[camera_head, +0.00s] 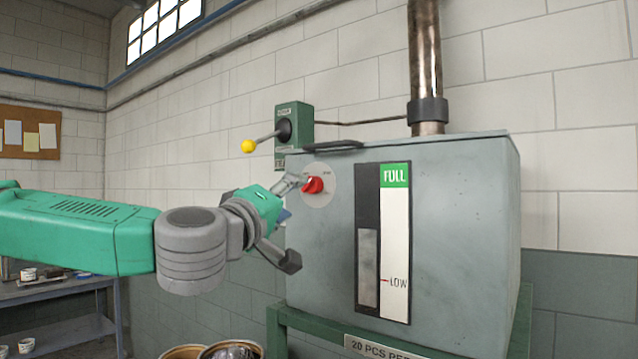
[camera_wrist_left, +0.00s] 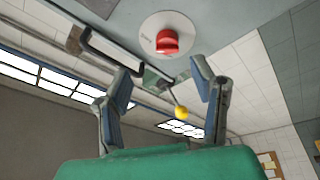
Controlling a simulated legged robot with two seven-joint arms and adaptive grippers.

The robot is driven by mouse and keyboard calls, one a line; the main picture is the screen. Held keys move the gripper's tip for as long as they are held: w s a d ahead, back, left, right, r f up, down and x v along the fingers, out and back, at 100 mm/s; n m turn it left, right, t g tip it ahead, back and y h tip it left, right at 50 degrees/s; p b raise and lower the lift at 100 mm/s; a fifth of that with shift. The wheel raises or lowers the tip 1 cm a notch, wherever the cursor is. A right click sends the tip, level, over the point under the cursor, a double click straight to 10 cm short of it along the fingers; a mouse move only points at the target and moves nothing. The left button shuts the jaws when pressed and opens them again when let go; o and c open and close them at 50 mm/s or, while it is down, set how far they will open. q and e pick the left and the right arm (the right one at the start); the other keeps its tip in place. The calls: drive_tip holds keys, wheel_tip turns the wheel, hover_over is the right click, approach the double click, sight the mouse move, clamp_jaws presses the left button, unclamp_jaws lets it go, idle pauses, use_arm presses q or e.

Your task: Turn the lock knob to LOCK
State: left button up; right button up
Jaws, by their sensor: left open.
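The red lock knob (camera_head: 314,185) sits on a round pale plate (camera_head: 325,196) on the upper left of the grey box's front. Small lettering on the plate is too small to read. My left gripper (camera_head: 291,222) is open, in front of the box, with its upper finger close to the knob's left side in the head view. In the left wrist view the knob (camera_wrist_left: 167,42) appears beyond the open, empty fingers (camera_wrist_left: 163,80), between them sideways and higher in the picture. I see no clear contact with the knob. My right gripper is not in view.
The grey box (camera_head: 460,215) has a FULL/LOW gauge (camera_head: 396,245) right of the knob. A green switch box (camera_head: 293,125) with a yellow-ball lever (camera_head: 248,146) is on the wall behind. A dark handle (camera_head: 333,146) lies on the box top. Round containers (camera_head: 232,350) stand below.

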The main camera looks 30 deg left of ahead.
sight(309, 186)
use_arm(q)
drive_tip(key=w+a, duration=0.1)
drive_tip(key=w, duration=0.1)
drive_tip(key=w+a+r+p, duration=0.1)
drive_tip(key=w, duration=0.2)
drive_tip(key=w+a+p, duration=0.1)
drive_tip(key=w, duration=0.2)
drive_tip(key=shift+w+a+r, duration=0.15)
drive_tip(key=shift+w+a, duration=0.05)
drive_tip(key=shift+a, duration=0.2)
drive_tip(key=shift+w+d+r, duration=0.1)
drive_tip(key=shift+w+r, duration=0.05)
drive_tip(key=shift+w, duration=0.15)
drive_tip(key=shift+w+d, duration=0.2)
drive_tip(key=shift+w+d+r, duration=0.1)
drive_tip(key=shift+w+d, duration=0.2)
drive_tip(key=shift+d, duration=0.4)
drive_tip(key=shift+s+a, duration=0.1)
drive_tip(key=c, duration=0.8)
drive_tip(key=shift+a, duration=0.2)
drive_tip(key=c, duration=0.3)
drive_tip(key=shift+a+r, duration=0.1)
drive_tip(key=shift+a, duration=0.05)
drive_tip(key=shift+c, duration=0.2)
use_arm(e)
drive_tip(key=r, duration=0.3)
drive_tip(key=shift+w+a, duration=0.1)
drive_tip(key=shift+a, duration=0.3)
